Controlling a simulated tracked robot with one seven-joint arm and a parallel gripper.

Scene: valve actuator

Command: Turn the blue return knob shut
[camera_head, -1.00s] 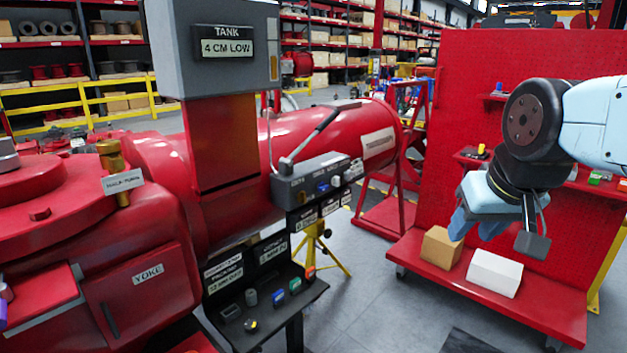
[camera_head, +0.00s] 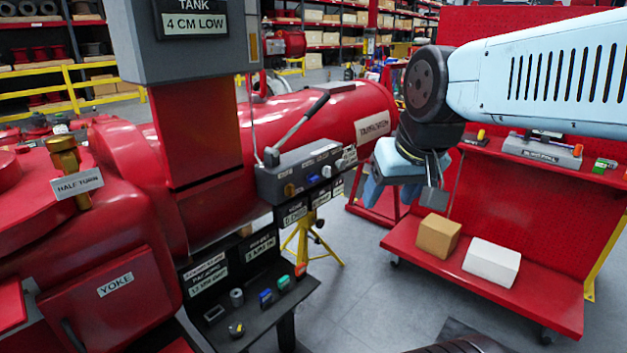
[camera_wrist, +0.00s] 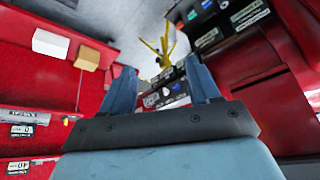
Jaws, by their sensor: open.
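The blue knob (camera_head: 313,180) is on the front of the grey hand-pump block (camera_head: 285,178), between a brass-coloured knob (camera_head: 290,190) and a pale knob (camera_head: 326,172). Labels hang below it; how far it is turned is too small to tell. My gripper (camera_head: 374,190) is to the right of the block, apart from it, with its blue fingers pointing down. In the wrist view my gripper (camera_wrist: 161,85) is open and empty, with a clear gap between the fingers. I cannot surely pick out the blue knob in the wrist view.
A pump lever (camera_head: 302,127) rises from the block beside the red tank. A black shelf (camera_head: 262,305) with small coloured parts is below. A red cart (camera_head: 415,250) with a tan box (camera_head: 438,237) and a white box (camera_head: 491,262) stands at right.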

